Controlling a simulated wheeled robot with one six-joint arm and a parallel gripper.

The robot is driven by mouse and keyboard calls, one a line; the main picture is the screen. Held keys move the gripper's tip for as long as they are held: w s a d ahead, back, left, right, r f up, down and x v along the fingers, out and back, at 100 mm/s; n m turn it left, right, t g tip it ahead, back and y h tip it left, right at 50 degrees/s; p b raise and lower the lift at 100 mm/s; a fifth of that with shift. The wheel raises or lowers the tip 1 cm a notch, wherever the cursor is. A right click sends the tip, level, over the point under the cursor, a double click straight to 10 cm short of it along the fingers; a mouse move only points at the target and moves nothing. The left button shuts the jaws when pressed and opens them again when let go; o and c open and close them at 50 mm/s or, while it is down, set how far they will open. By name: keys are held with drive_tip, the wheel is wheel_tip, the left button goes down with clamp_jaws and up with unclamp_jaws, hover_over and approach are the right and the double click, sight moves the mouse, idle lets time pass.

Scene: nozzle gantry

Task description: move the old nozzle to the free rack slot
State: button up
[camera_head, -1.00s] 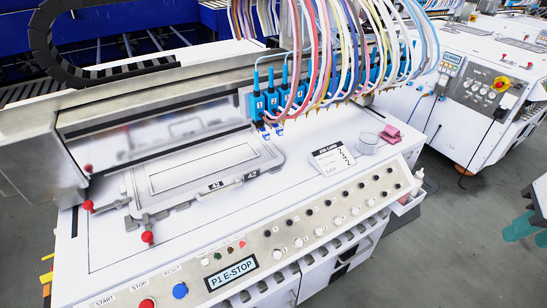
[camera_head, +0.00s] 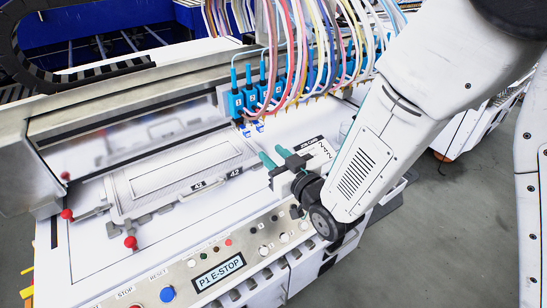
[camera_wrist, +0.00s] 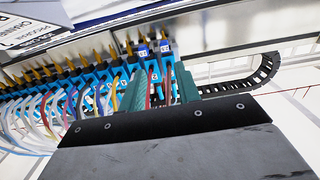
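A row of blue numbered nozzle holders (camera_head: 236,103) hangs under the gantry with coloured hoses. Two small blue-and-white tagged parts (camera_head: 252,129) show below holders 1 and 2. In the wrist view two blue-tagged nozzles (camera_wrist: 143,51) stand at the row's end, beside several gold-tipped ones (camera_wrist: 85,61). I cannot tell which is the old nozzle. My gripper (camera_head: 273,155) has its two teal fingers apart, below and right of the tagged parts. In the wrist view my gripper (camera_wrist: 160,88) shows hoses beyond its gap and nothing held. I cannot make out the free rack slot.
A white job card (camera_head: 316,150) lies beside my gripper, partly hidden by my arm. A grey frame (camera_head: 185,172) with red-knobbed clamps (camera_head: 130,242) lies on the deck. Loose hoses (camera_head: 300,50) hang close to my arm. The front panel holds buttons (camera_head: 167,294) and a display.

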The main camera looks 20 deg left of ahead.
sight(249, 133)
drive_tip(key=shift+y, duration=0.3)
drive_tip(key=shift+s+a+x, duration=0.1)
drive_tip(key=shift+s+x, duration=0.05)
drive_tip(key=shift+x, duration=2.35)
drive_tip(key=shift+s+a+x, duration=0.1)
drive_tip(key=shift+x, duration=2.4)
clamp_jaws()
drive_tip(key=shift+r, duration=0.2)
drive_tip(key=shift+d, duration=0.1)
drive_tip(key=v, duration=0.6)
